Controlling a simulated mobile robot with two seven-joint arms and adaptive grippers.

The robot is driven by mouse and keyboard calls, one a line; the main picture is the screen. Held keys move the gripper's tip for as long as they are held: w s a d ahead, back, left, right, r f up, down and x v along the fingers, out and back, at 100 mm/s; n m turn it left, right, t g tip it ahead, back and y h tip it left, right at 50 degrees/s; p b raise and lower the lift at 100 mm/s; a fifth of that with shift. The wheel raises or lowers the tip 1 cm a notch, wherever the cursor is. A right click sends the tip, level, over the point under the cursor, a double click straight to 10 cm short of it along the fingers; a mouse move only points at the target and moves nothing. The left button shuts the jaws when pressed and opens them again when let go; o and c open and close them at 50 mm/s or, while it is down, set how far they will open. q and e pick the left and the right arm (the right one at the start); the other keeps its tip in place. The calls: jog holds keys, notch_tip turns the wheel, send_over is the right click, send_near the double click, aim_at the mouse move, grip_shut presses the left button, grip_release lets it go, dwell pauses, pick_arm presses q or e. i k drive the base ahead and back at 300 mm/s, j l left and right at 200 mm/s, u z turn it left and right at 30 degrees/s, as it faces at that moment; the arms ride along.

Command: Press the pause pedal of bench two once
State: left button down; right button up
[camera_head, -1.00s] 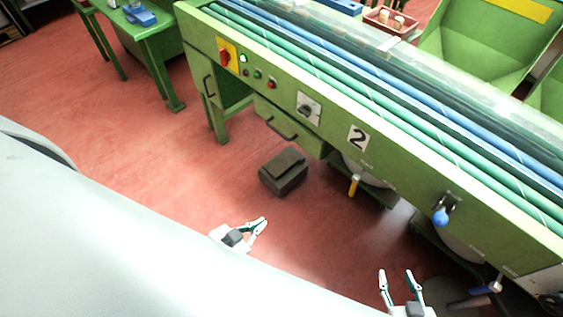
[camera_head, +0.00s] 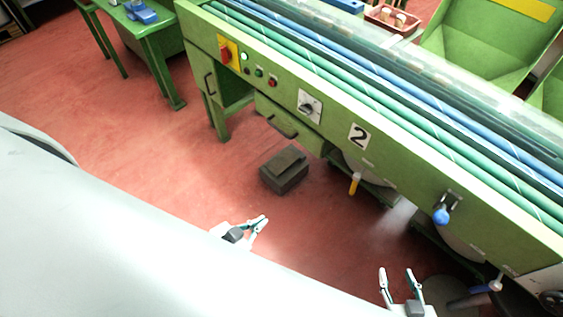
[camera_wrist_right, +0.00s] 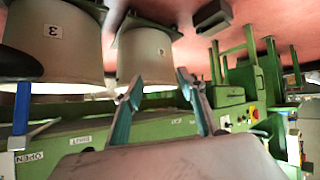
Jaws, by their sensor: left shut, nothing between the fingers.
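My right gripper (camera_head: 396,271) is open and empty at the bottom right. Its spread fingers show in the right wrist view (camera_wrist_right: 157,82).
The bench front carries a red switch (camera_head: 225,54), buttons, a knob (camera_head: 310,106), a yellow handle (camera_head: 354,184) and a blue-ended lever (camera_head: 441,215). A green table (camera_head: 150,38) stands at the upper left. The red floor left of the pedal is clear.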

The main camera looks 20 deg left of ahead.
aim_at(277, 165)
jog(key=i+j, duration=0.1)
jog(key=j, duration=0.3)
jog(key=i+j, duration=0.1)
jog(key=j, duration=0.3)
jog(key=i+j, duration=0.1)
jog(key=j, duration=0.3)
jog(key=i+j, duration=0.1)
jog(key=j, duration=0.3)
jog(key=i+j, duration=0.1)
jog(key=j, duration=0.35)
jog(key=z, duration=1.2)
